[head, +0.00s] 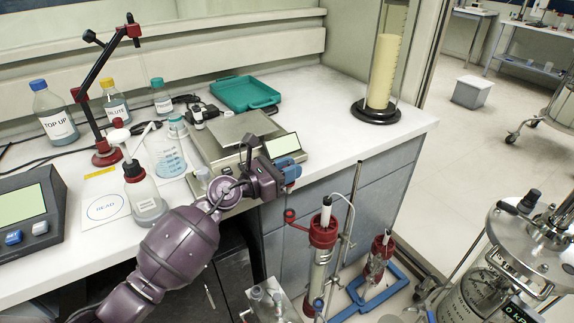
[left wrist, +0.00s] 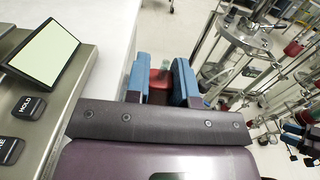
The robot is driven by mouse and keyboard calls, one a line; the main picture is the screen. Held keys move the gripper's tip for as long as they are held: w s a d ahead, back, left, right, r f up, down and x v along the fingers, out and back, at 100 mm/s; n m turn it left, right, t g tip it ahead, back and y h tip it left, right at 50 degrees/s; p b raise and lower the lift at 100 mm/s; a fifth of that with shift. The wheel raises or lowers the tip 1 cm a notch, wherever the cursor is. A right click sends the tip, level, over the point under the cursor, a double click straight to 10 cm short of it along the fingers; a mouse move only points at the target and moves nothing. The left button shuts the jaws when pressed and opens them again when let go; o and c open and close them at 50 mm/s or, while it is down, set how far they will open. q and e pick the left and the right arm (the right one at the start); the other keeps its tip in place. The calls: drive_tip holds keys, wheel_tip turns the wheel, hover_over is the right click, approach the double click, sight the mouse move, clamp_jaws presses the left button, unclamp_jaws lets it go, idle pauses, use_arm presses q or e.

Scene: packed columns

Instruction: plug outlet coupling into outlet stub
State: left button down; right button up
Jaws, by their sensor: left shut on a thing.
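My left gripper (head: 292,172) is over the bench's front edge, beside the balance. In the left wrist view its blue fingers (left wrist: 161,82) are closed on a small red piece (left wrist: 159,79), which I take to be the outlet coupling. I cannot single out the outlet stub.
The balance (head: 232,138) lies close to the left gripper, with its display (head: 282,146) just behind. Bottles, a squeeze bottle (head: 143,195) and a red clamp stand (head: 107,150) crowd the bench's left. A steel vessel (head: 480,295) stands at right. The bench's front right (head: 370,140) is clear.

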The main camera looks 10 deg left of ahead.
sight(288, 188)
use_arm(q)
drive_tip(key=shift+s+d+r, duration=0.1)
drive_tip(key=shift+s+d, duration=0.05)
drive_tip(key=shift+s, duration=0.05)
use_arm(e)
drive_tip(key=shift+s+d, duration=0.25)
drive_tip(key=shift+s, duration=0.05)
use_arm(q)
drive_tip(key=shift+w, duration=0.1)
use_arm(e)
drive_tip(key=shift+r, duration=0.1)
use_arm(q)
drive_tip(key=shift+f+b, duration=0.55)
drive_tip(key=shift+f, duration=0.45)
wheel_tip(288, 188, down, 2)
drive_tip(key=shift+f+b, duration=0.1)
drive_tip(key=shift+b, duration=0.55)
drive_tip(key=shift+f+b, duration=0.55)
drive_tip(key=shift+f, duration=0.3)
use_arm(e)
drive_tip(key=shift+w+a+f, duration=0.2)
drive_tip(key=shift+w+f, duration=0.2)
drive_tip(key=shift+f, duration=0.1)
drive_tip(key=shift+w+a+f, duration=0.15)
drive_tip(key=shift+w+f, duration=0.2)
drive_tip(key=shift+f, duration=0.15)
drive_tip(key=shift+s+d+f, duration=0.1)
drive_tip(key=shift+s+f, duration=0.05)
drive_tip(key=shift+s, duration=0.05)
